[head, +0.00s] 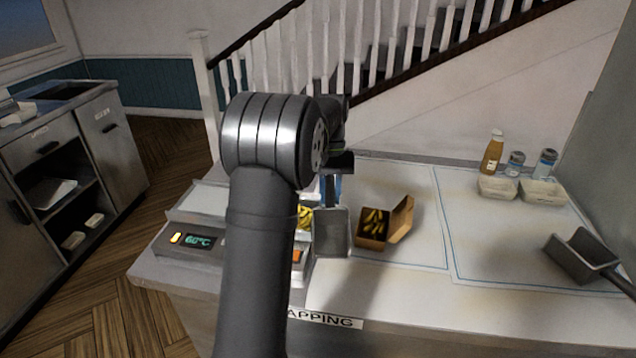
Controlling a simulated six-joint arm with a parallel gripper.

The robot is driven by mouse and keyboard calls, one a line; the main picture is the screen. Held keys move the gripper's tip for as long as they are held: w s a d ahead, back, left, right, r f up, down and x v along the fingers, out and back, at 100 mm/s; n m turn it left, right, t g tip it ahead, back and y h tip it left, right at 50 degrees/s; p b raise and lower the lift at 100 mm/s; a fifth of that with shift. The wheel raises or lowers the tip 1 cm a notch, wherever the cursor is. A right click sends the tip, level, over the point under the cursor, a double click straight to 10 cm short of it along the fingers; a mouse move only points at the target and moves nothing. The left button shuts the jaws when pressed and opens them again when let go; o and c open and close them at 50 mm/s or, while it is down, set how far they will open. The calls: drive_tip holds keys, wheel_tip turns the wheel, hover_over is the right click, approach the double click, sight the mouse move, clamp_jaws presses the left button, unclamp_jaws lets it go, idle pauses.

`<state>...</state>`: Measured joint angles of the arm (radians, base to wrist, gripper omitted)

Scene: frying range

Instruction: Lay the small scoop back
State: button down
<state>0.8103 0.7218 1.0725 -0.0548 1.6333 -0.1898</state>
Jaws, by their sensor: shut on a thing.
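The small scoop (331,232), a grey metal pan, hangs below my gripper (332,190) at the right edge of the warming station. My gripper is shut on it; the fingers are small and dark here, and the exact grip is hard to see. The scoop is tilted with its open side partly toward the camera. Whether it touches the station or the counter I cannot tell. My own arm hides the middle of the station and part of the yellow food (304,217) beside the scoop.
An open carton (371,240) of yellow pieces stands just right of the scoop. A larger scoop (583,259) lies at the far right. A bottle (492,153), two shakers and two tubs (497,189) stand at the back right. The counter (480,250) between is clear.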

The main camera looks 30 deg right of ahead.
drive_tip(key=shift+s+d+f, duration=0.1)
drive_tip(key=shift+d+f, duration=0.15)
drive_tip(key=shift+f, duration=3.45)
drive_tip(key=c, duration=1.1)
unclamp_jaws()
drive_tip(key=shift+c, duration=0.2)
drive_tip(key=shift+a, duration=0.1)
